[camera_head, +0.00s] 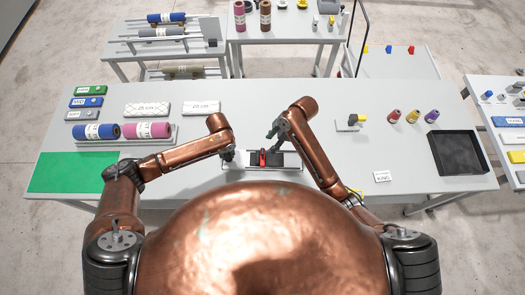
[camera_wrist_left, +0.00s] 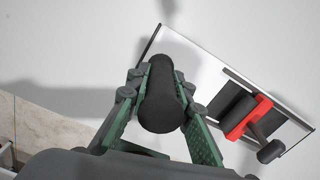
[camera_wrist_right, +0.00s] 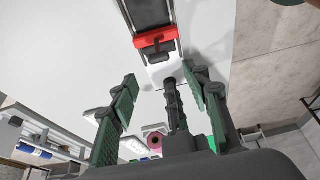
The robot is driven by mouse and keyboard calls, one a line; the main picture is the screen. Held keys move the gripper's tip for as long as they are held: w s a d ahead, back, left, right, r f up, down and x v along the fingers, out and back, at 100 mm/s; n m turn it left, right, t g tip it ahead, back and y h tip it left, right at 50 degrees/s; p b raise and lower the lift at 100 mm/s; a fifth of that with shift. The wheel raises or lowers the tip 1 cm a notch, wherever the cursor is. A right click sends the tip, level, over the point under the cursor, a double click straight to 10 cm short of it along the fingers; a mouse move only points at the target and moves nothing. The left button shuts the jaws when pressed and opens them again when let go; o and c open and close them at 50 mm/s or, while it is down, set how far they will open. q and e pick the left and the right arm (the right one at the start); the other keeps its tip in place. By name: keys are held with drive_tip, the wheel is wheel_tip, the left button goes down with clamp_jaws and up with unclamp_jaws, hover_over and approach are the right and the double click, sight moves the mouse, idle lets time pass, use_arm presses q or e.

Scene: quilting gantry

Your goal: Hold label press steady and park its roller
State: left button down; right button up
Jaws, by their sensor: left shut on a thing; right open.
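The label press (camera_head: 290,167) is a pale base plate with a dark strip at the front middle of the table. Its red roller carriage (camera_head: 263,158) sits partway along the strip; the left wrist view shows the carriage (camera_wrist_left: 247,117) with a dark roller and black handle. My left gripper (camera_head: 230,155) is at the press's left end, shut on a black cylindrical grip (camera_wrist_left: 160,98). My right gripper (camera_head: 272,131) is open just behind the carriage, apart from it. In the right wrist view, a dark ribbed shape shows between its spread fingers (camera_wrist_right: 160,78); I cannot tell what it is.
Blue and pink rolls (camera_head: 147,130) lie on a rack at back left, near a green mat (camera_head: 70,172).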

sight(263, 151)
drive_tip(key=x, duration=0.9)
drive_tip(key=shift+f, duration=0.15)
clamp_jaws()
idle(0.4)
